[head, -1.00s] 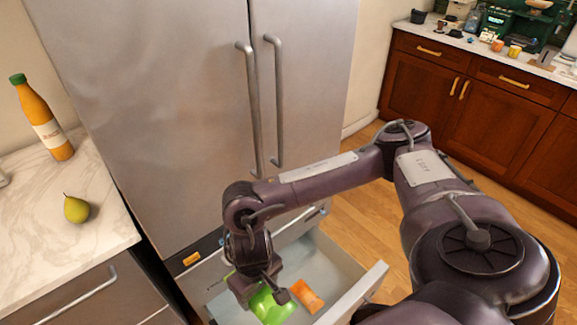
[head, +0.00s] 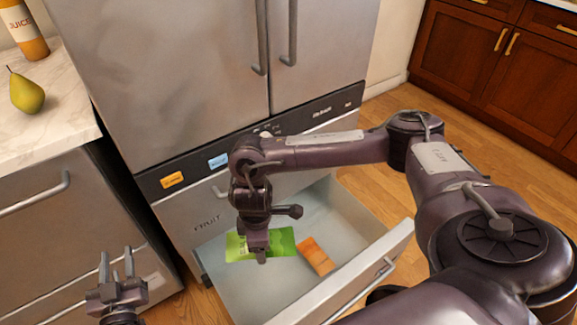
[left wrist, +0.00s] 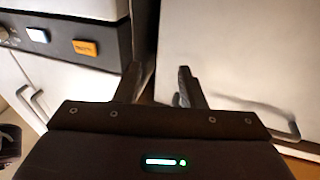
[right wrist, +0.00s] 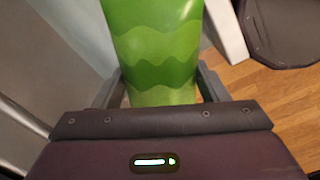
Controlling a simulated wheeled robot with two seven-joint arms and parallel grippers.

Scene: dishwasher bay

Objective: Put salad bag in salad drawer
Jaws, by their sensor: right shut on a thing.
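The green salad bag (head: 278,242) is in my right gripper (head: 257,254), over the open drawer (head: 395,245) at the bottom of the fridge. The right wrist view shows the bag (right wrist: 153,45) between the two fingers, its wavy green face filling the gap. In the head view the arm hides part of the bag. I cannot tell whether the bag touches the drawer floor. The open drawer's front faces away, so no label on it shows. My left gripper (head: 116,264) is open and empty, low at the left of the open drawer.
An orange packet (head: 315,257) lies in the open drawer, right of the bag. A closed drawer front marked FRUIT (head: 207,223) is above it. A juice bottle (head: 24,32) and a pear (head: 26,93) stand on the left counter (head: 55,125).

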